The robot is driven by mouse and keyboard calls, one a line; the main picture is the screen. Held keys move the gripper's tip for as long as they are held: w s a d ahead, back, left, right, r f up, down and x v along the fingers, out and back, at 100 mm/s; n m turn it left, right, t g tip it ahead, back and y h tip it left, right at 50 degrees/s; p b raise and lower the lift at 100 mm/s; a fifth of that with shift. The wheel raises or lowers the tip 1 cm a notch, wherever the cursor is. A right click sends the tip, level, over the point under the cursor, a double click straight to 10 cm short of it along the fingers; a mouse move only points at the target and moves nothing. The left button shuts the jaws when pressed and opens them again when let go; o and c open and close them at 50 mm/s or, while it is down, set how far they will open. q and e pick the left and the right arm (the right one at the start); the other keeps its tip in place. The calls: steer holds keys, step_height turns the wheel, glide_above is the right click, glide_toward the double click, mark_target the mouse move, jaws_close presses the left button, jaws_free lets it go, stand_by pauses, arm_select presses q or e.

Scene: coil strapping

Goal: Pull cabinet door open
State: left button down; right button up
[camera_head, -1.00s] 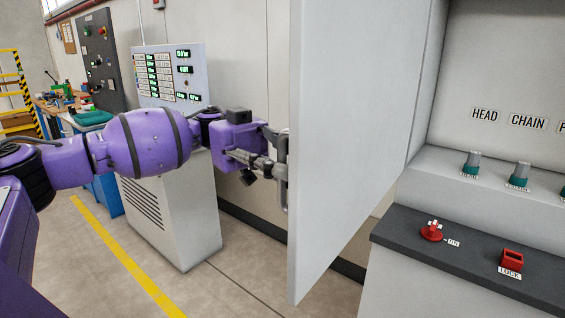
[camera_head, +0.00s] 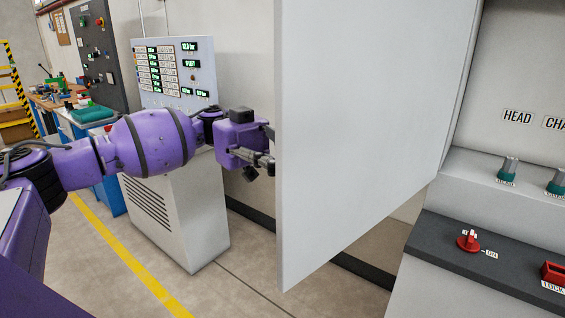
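The cabinet door (camera_head: 365,130) is a large light grey panel that stands swung out from the cabinet (camera_head: 520,60), its free edge toward the left. My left gripper (camera_head: 268,162) is at the door's free edge, on the door's far side. Its fingertips and the door handle are hidden behind the panel, so I cannot see whether the fingers are closed around the handle. My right gripper is not in view.
The cabinet's ledge holds a red rotary switch (camera_head: 468,240), a red LOCK switch (camera_head: 554,272) and teal-based knobs (camera_head: 508,170). A grey control console (camera_head: 175,215) stands behind my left arm.

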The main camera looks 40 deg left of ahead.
arm_select(q)
steer(key=shift+w+a, duration=0.1)
steer(key=shift+a, duration=0.2)
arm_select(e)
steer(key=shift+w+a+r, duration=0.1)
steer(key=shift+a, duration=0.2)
arm_select(q)
steer(key=c, duration=2.5)
jaws_free()
steer(key=o, duration=0.4)
steer(key=v, duration=1.2)
